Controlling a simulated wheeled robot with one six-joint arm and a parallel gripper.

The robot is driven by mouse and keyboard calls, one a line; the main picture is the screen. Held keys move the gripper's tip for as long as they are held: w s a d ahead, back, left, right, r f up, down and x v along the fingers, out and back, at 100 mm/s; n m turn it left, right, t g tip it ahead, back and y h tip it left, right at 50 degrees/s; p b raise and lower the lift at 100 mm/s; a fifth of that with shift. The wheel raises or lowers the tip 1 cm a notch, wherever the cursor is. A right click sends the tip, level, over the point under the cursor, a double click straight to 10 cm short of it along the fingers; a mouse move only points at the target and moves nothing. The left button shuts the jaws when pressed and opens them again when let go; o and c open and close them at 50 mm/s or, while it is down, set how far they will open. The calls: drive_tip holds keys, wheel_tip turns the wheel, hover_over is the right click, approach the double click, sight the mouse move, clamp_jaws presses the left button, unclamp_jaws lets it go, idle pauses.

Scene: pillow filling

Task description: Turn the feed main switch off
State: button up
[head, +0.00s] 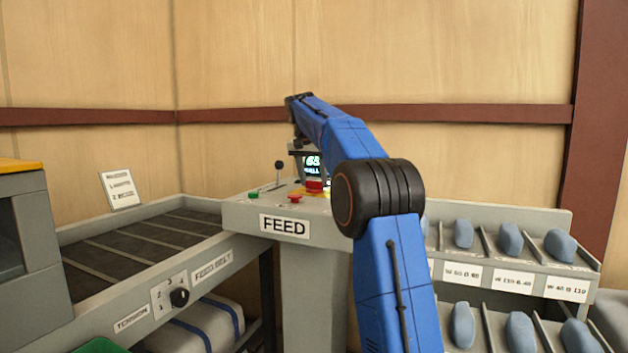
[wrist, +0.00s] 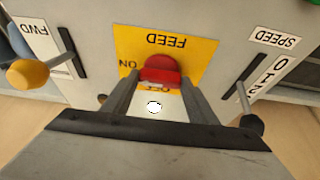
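The feed main switch is a red handle (wrist: 160,70) on a yellow plate (wrist: 193,52) marked FEED, ON and OFF. The wrist view shows the plate upside down, with the handle between the two words and OFF partly covered. My gripper (wrist: 160,78) has one finger on each side of the handle. The fingertips are very close to its sides; I cannot tell whether they touch it. In the head view my gripper (head: 313,178) reaches down over the red handle (head: 314,186) on the FEED console (head: 243,212), and its fingers hide part of the plate.
A lever (head: 279,171), a green button (head: 253,195) and a red button (head: 294,199) are left of the switch. The feed belt (head: 140,250) runs left; racks of blue-grey pillows (head: 510,238) are at right.

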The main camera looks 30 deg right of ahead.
drive_tip(key=shift+n, duration=0.4)
drive_tip(key=n, duration=0.2)
drive_tip(key=n+t+y, duration=0.1)
drive_tip(key=shift+s+d+n, duration=0.1)
drive_tip(key=shift+d+n, duration=0.1)
drive_tip(key=shift+n, duration=0.2)
drive_tip(key=n+y, duration=0.1)
drive_tip(key=n, duration=0.1)
drive_tip(key=n+y, duration=0.1)
drive_tip(key=n, duration=0.1)
drive_tip(key=shift+d+n+t, duration=0.15)
drive_tip(key=shift+n+t, duration=0.15)
drive_tip(key=shift+t, duration=0.1)
drive_tip(key=n+y, duration=0.1)
drive_tip(key=n, duration=0.3)
drive_tip(key=shift+d+y, duration=0.15)
drive_tip(key=shift+y, duration=0.25)
drive_tip(key=n, duration=0.2)
drive_tip(key=n+y, duration=0.1)
drive_tip(key=n, duration=0.1)
drive_tip(key=shift+d+n+g+y, duration=0.1)
drive_tip(key=shift+n+g+y, duration=0.2)
drive_tip(key=shift+g, duration=0.1)
drive_tip(key=o, duration=1)
drive_tip(key=shift+o, duration=0.2)
